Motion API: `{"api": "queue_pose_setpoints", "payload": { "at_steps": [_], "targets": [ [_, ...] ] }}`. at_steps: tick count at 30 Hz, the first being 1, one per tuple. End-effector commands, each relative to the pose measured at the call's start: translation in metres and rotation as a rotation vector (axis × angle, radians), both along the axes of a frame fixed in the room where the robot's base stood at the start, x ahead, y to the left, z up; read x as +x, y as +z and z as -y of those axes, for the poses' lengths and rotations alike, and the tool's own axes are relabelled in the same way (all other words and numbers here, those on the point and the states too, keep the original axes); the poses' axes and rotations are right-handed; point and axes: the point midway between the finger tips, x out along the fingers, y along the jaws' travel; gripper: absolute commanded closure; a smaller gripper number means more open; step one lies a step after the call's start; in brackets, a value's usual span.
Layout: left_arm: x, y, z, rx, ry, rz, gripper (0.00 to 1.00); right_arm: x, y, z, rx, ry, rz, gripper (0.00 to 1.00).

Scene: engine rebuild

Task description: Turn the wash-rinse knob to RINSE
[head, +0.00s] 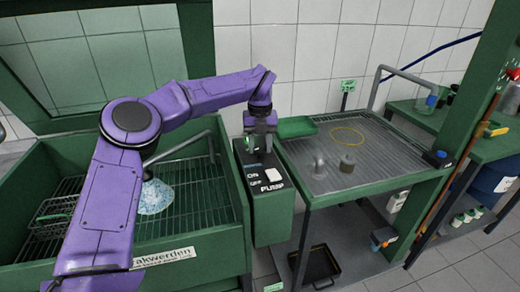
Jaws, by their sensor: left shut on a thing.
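A green control box (270,218) stands between the wash basin and the drain table. Its sloped top carries ON, OFF and PUMP lettering and a white switch (273,175). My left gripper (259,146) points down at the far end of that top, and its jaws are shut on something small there. This is where a knob appears to sit, but the fingers hide it, so its pointing direction cannot be read. The WASH and RINSE markings cannot be read either. My right gripper is out of view.
The wash basin (190,247) at left holds a wire basket (52,217) and pale blue suds (154,197). The drain table (382,173) at right bears a green tray (296,127), a yellow ring (347,137) and small metal parts. A black tray (315,266) lies below.

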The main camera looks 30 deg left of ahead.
Motion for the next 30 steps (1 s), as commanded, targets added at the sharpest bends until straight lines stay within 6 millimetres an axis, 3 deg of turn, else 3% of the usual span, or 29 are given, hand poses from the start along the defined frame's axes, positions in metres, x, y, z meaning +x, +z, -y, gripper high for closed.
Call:
{"api": "queue_pose_setpoints", "payload": {
  "at_steps": [12, 27, 28, 30],
  "targets": [
    [0.0011, 0.0014, -0.0009, 0.002, 0.165, 0.007, 0.86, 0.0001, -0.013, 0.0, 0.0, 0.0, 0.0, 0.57],
    [0.0008, 0.0021, -0.0009, 0.002, 0.185, 0.005, 0.86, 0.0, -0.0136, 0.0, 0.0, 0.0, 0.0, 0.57],
    [0.0008, 0.0021, -0.0009, 0.002, 0.185, 0.005, 0.53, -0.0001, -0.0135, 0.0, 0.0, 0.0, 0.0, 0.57],
    [0.0008, 0.002, -0.0008, 0.002, 0.184, 0.005, 0.3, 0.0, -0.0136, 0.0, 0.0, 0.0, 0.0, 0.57]
  ]
}}
